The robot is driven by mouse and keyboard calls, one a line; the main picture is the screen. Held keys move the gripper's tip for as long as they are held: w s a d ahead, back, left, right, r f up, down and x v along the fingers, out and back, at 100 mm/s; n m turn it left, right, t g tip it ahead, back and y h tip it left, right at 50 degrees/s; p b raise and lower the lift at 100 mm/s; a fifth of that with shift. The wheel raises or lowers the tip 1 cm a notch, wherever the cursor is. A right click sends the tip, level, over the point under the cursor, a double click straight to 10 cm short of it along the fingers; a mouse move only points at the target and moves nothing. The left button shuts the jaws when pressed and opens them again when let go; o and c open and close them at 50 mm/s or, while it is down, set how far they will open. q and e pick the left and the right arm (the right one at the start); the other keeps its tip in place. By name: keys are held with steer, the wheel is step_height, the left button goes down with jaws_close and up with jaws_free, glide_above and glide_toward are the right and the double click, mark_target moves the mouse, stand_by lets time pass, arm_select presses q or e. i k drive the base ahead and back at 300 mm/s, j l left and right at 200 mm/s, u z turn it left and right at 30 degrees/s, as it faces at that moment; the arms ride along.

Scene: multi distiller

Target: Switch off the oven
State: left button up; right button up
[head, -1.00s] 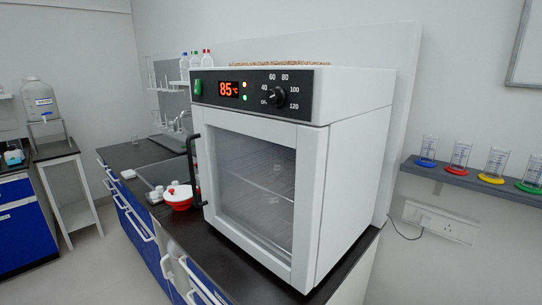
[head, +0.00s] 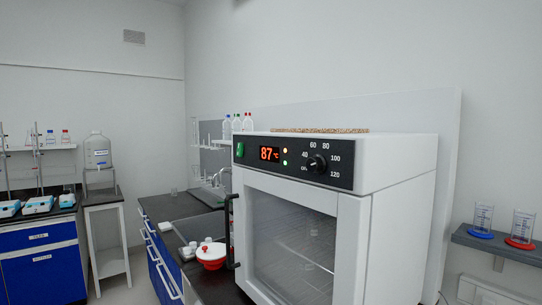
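The white oven (head: 400,215) stands on the dark bench at the right in the head view, its glass door (head: 300,240) closed. Its black control panel (head: 338,180) carries a green power switch (head: 240,150) at the left end. The red display (head: 269,154) reads 87 °C. A black door handle (head: 229,230) runs down the door's left side. Neither of my grippers is in view.
A red and white container (head: 211,256) and small white pieces stand on the bench left of the oven. Capped bottles (head: 237,122) are behind it. A wall shelf (head: 500,244) with cylinders is at the right. Open floor (head: 122,292) lies between the blue cabinets.

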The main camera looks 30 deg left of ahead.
mark_target(239, 146)
steer(key=i+j, duration=0.1)
steer(key=j, duration=0.35)
steer(key=i+j, duration=0.1)
steer(key=j, duration=0.35)
steer(key=i+j, duration=0.1)
steer(key=j, duration=0.35)
steer(key=i+j+z, duration=0.1)
steer(key=j, duration=0.35)
